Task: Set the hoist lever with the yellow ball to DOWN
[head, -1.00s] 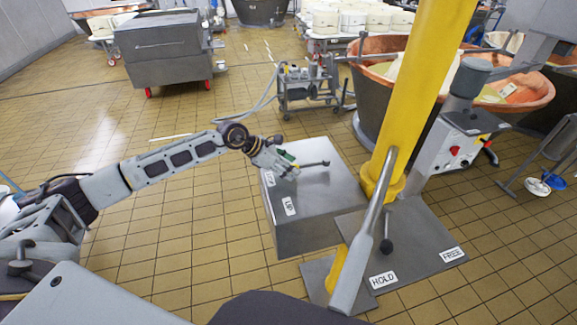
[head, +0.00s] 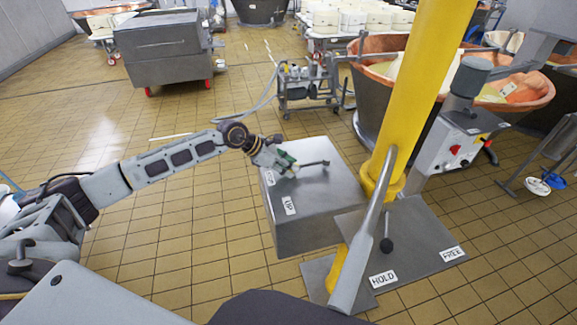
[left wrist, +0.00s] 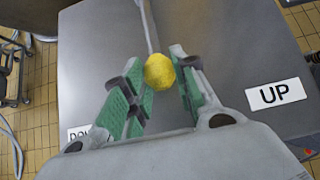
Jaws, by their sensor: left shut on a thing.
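The hoist lever's yellow ball (left wrist: 159,71) sits between the green finger pads of my left gripper (left wrist: 158,88), which is shut on it. The lever's thin rod runs away from the ball toward the top of the left wrist view. In the head view my left gripper (head: 287,163) is over the grey steel box (head: 315,205), and the rod (head: 312,164) runs right from it to a dark pivot. The UP label (left wrist: 275,95) is right of the ball in the wrist view. The DOWN label (left wrist: 86,134) is at lower left, partly hidden by the gripper.
A wheeled pump cart (head: 308,88) and copper vats are behind.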

